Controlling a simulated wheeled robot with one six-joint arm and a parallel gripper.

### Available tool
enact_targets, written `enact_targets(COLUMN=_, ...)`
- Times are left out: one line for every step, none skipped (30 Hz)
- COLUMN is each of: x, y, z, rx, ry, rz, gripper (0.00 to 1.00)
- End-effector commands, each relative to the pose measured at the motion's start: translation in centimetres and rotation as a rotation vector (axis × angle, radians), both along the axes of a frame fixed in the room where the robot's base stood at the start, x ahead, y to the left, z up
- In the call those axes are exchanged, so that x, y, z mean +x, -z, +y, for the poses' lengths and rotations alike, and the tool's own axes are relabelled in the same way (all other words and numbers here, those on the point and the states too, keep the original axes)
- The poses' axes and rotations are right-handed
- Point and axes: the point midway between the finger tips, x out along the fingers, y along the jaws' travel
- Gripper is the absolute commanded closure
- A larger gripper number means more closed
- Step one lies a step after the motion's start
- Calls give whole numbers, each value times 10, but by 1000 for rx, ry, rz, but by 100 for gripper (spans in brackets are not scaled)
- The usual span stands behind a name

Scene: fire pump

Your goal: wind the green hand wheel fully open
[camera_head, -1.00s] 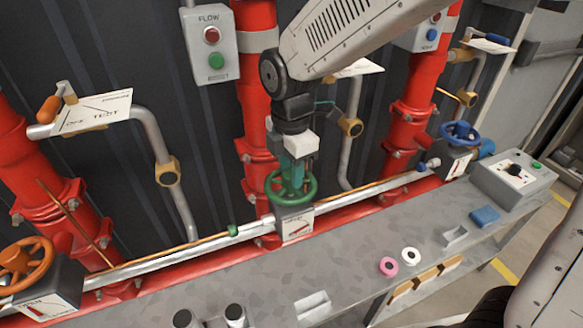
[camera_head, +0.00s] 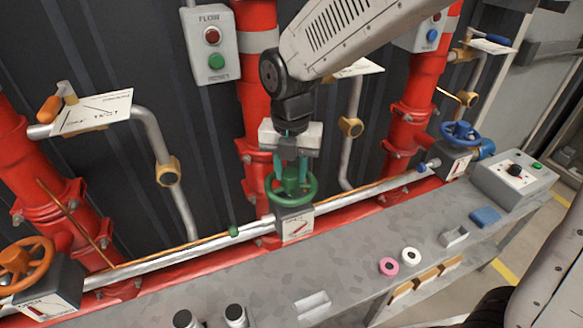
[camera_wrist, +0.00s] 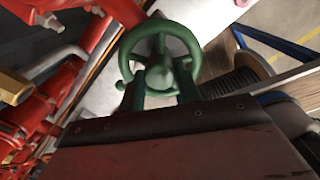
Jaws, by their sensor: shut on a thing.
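The green hand wheel (camera_head: 292,188) sits on a grey box with a white gauge plate (camera_head: 297,227) in the middle of the long pipe. My gripper (camera_head: 291,180) reaches down onto it from above, its teal fingers on the wheel. In the wrist view the wheel (camera_wrist: 160,52) lies between and ahead of the two fingers (camera_wrist: 161,85), which are closed about its middle part. The exact contact is partly hidden. A red pointer shows on the gauge plate, slanting; its lettering is too small to read.
An orange hand wheel (camera_head: 25,262) is at the left and a blue one (camera_head: 460,134) at the right. A grey bench (camera_head: 360,235) carries a pink ring (camera_head: 389,266), a white ring (camera_head: 411,255) and a control box (camera_head: 514,178). Red pipes (camera_head: 258,100) stand behind.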

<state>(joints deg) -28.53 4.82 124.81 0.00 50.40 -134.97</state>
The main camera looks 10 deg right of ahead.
Motion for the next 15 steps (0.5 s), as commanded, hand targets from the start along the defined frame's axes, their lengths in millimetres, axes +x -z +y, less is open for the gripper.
enact_targets(x=1, y=-1, z=1, rx=2, ry=-71, rz=-5, gripper=94)
enact_targets(x=1, y=-1, z=1, rx=2, ry=-117, rz=-5, gripper=94)
enact_targets(x=1, y=-1, z=1, rx=2, ry=-179, rz=-5, gripper=94)
enact_targets(x=1, y=-1, z=1, rx=2, ry=-227, rz=-5, gripper=94)
enact_targets(x=1, y=-1, z=1, rx=2, ry=-271, rz=-5, gripper=94)
enact_targets(x=1, y=-1, z=1, rx=2, ry=-328, rz=-5, gripper=94)
enact_targets(x=1, y=-1, z=1, rx=2, ry=-366, rz=-5, gripper=94)
enact_targets(x=1, y=-1, z=1, rx=2, ry=-399, rz=-5, gripper=94)
enact_targets(x=1, y=-1, z=1, rx=2, ry=-436, rz=-5, gripper=94)
enact_targets(x=1, y=-1, z=1, rx=1, ry=-457, rz=-5, gripper=94)
enact_targets(x=1, y=-2, z=1, rx=1, ry=-472, rz=-5, gripper=94)
enact_targets(x=1, y=-2, z=1, rx=1, ry=-486, rz=-5, gripper=94)
enact_targets(x=1, y=-2, z=1, rx=1, ry=-491, rz=-5, gripper=94)
enact_targets(x=1, y=-2, z=1, rx=1, ry=-493, rz=-5, gripper=94)
enact_targets(x=1, y=-2, z=1, rx=1, ry=-492, rz=-5, gripper=94)
